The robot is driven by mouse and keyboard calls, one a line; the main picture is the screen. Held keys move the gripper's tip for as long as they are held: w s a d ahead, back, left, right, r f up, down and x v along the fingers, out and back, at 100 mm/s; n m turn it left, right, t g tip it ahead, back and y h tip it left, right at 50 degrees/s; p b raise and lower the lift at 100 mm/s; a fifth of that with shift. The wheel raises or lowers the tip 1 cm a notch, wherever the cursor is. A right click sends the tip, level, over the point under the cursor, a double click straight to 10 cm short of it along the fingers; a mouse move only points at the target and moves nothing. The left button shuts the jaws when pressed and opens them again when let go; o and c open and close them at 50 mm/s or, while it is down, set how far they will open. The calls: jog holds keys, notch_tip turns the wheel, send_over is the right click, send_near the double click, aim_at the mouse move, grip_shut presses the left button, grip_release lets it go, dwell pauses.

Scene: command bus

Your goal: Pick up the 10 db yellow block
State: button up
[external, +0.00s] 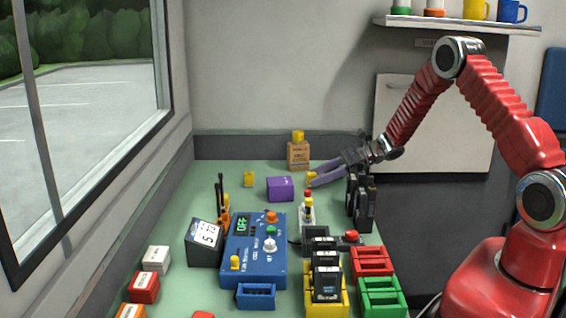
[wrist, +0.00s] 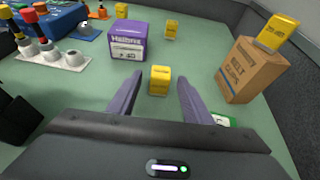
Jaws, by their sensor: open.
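Several small yellow blocks are in view, and I cannot read for certain which is the 10 db one. One more yellow block (wrist: 279,33) sits on top of a brown box (wrist: 252,70). My gripper (external: 318,177) is open and empty, low over the table.
The purple box (wrist: 128,40) stands left of my fingers, the brown box to the right. A blue device (external: 255,250) with knobs, a white holder (wrist: 60,57) with coloured-topped pieces, and dark upright items (external: 360,202) crowd the nearer table. The table (wrist: 200,55) between the boxes is mostly clear.

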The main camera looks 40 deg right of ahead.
jog(key=shift+w+a+f, duration=0.1)
jog(key=shift+a, duration=0.05)
dwell(0.4)
jog(key=c, duration=1.1)
jog(key=shift+c, duration=0.2)
notch_tip(320, 180, up, 10)
dwell(0.6)
